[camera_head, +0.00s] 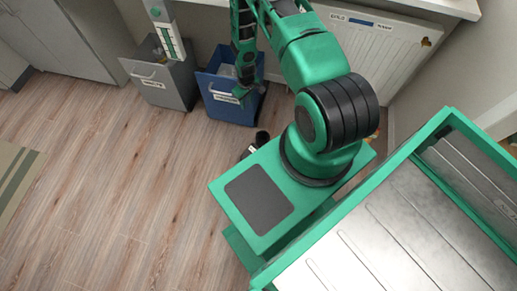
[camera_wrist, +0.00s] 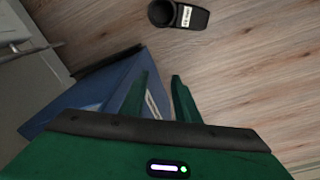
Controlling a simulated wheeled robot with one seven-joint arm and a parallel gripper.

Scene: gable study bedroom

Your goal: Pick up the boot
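The boot (camera_wrist: 178,15) is dark, with a round open top and a small white label. It lies on the wood floor at the top of the wrist view, beyond my fingertips and apart from them. In the head view the boot (camera_head: 260,139) is partly hidden behind my arm's base. My gripper (camera_wrist: 160,82) has its two green fingers spread with nothing between them. In the head view my gripper (camera_head: 241,94) hangs in front of the blue bin, up and left of the boot.
The blue bin (camera_head: 228,108) and a grey bin (camera_head: 165,88) stand by the wall. The blue bin also shows close beside my fingers in the wrist view (camera_wrist: 90,95). A white radiator (camera_head: 370,55) is behind my arm. The floor left of the boot is clear.

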